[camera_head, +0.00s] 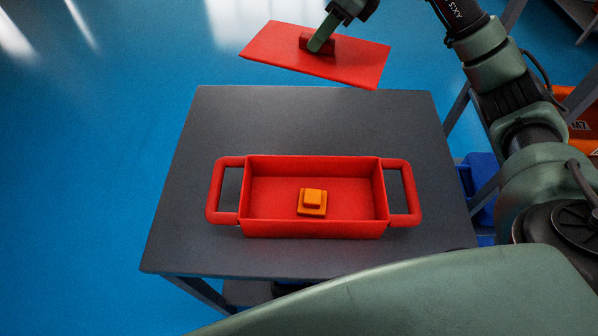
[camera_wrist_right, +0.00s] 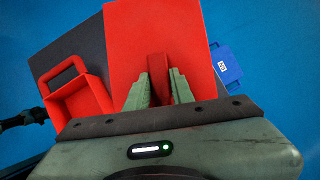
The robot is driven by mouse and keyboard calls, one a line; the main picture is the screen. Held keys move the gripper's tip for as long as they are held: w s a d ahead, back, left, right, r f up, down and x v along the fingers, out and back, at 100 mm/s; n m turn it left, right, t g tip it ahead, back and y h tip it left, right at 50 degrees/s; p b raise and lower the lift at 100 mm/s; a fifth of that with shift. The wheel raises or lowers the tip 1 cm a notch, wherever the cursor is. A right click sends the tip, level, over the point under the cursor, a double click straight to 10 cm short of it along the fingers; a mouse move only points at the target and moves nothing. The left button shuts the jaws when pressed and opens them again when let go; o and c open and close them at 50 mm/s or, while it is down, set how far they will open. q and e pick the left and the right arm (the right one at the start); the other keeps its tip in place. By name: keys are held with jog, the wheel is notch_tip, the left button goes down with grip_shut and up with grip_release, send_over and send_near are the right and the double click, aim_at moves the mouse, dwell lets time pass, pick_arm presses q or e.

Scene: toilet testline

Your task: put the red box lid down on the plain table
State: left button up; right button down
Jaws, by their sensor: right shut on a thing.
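The red box lid (camera_head: 350,61) is a flat red panel with a block handle on top. My right gripper (camera_head: 318,42) is shut on that handle and holds the lid slightly tilted in the air, at the far edge of the table in the head view. In the right wrist view the lid (camera_wrist_right: 157,35) fills the upper middle, with the fingers (camera_wrist_right: 158,85) on both sides of its handle. The dark grey table (camera_head: 310,120) carries an open red box (camera_head: 310,229) with two loop handles. An orange stepped block (camera_head: 313,202) lies inside the box. My left gripper is not in view.
Bare table top lies behind the box and in strips at its sides. Blue floor (camera_head: 90,150) surrounds the table. Blue bins (camera_head: 480,185) and an orange item (camera_head: 578,125) are at the right. A blue box (camera_wrist_right: 227,63) shows in the right wrist view.

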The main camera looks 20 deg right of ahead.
jog(key=shift+w+d+f+b, duration=0.4)
jog(key=shift+w+d+f, duration=0.15)
jog(key=shift+w+f, duration=0.2)
jog(key=p, duration=0.1)
send_over(317, 120)
notch_tip(317, 120, down, 20)
jog(key=shift+r, duration=0.2)
jog(key=shift+f, duration=0.15)
jog(key=c, duration=1.2)
grip_release()
jog(key=shift+r, duration=0.3)
jog(key=v, duration=1.1)
jog(key=shift+s+r+b, duration=0.3)
jog(key=shift+b, duration=0.15)
